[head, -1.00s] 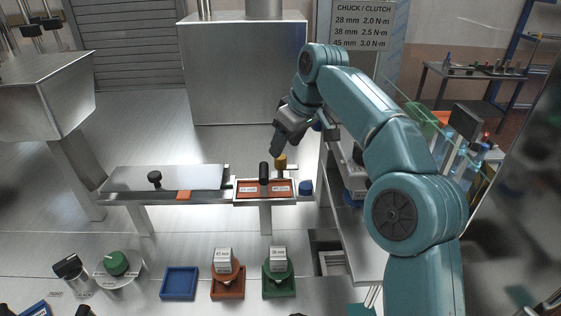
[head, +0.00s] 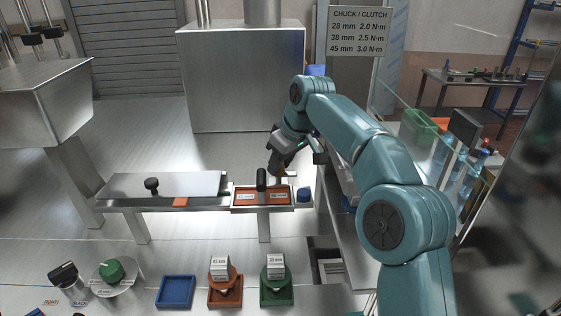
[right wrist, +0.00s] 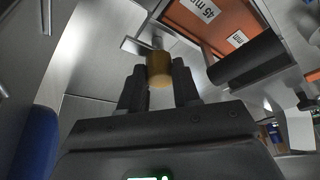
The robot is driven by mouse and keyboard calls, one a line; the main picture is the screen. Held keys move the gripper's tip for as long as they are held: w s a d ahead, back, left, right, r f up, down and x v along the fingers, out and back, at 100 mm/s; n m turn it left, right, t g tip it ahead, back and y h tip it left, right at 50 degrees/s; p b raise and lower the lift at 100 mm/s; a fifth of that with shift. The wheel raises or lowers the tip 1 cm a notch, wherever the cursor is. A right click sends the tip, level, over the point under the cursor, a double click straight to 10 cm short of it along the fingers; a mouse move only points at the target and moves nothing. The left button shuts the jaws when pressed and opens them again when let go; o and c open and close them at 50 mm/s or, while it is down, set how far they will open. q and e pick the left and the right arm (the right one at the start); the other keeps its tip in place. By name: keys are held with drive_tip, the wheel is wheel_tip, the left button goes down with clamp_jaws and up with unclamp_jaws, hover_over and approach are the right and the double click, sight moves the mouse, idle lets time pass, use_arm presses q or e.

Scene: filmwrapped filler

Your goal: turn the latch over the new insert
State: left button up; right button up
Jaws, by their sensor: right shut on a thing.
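My right gripper (head: 278,165) is at the far right edge of the small fixture in the middle. In the right wrist view its two dark fingers (right wrist: 158,88) are shut on a brass-coloured knob (right wrist: 160,66), which stands by a flat metal latch arm (right wrist: 134,47). In the head view the knob (head: 283,172) is mostly hidden by the gripper. The orange-red insert (head: 247,196) with white labels lies in the fixture's frame. A black upright handle (head: 261,179) stands at its middle, close to the gripper. My left gripper is out of view.
A metal plate with a black knob (head: 152,185) lies to the left. In front stand a blue tray (head: 175,291), and orange (head: 224,291) and green (head: 276,291) holders with labelled blocks.

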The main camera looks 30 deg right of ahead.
drive_tip(key=m+h, duration=0.1)
drive_tip(key=m, duration=0.1)
drive_tip(key=m+p, duration=0.1)
drive_tip(key=m, duration=0.1)
drive_tip(key=shift+a+r+h, duration=0.2)
drive_tip(key=shift+h, duration=0.2)
drive_tip(key=m+h+p, duration=0.1)
drive_tip(key=m, duration=0.3)
drive_tip(key=shift+w+a, duration=0.1)
drive_tip(key=m+h+p, duration=0.1)
drive_tip(key=m, duration=0.2)
drive_tip(key=m+g+h+p, duration=0.1)
drive_tip(key=m+p, duration=0.1)
drive_tip(key=m, duration=0.1)
drive_tip(key=shift+w+r+g, duration=0.1)
drive_tip(key=shift+g, duration=0.2)
drive_tip(key=shift+w+m+g+h+p, duration=0.1)
drive_tip(key=shift+m+g+h+p, duration=0.45)
drive_tip(key=shift+m, duration=1.35)
drive_tip(key=o, duration=1.1)
drive_tip(key=shift+a+f, duration=0.1)
drive_tip(key=shift+f, duration=0.1)
drive_tip(key=shift+c, duration=0.2)
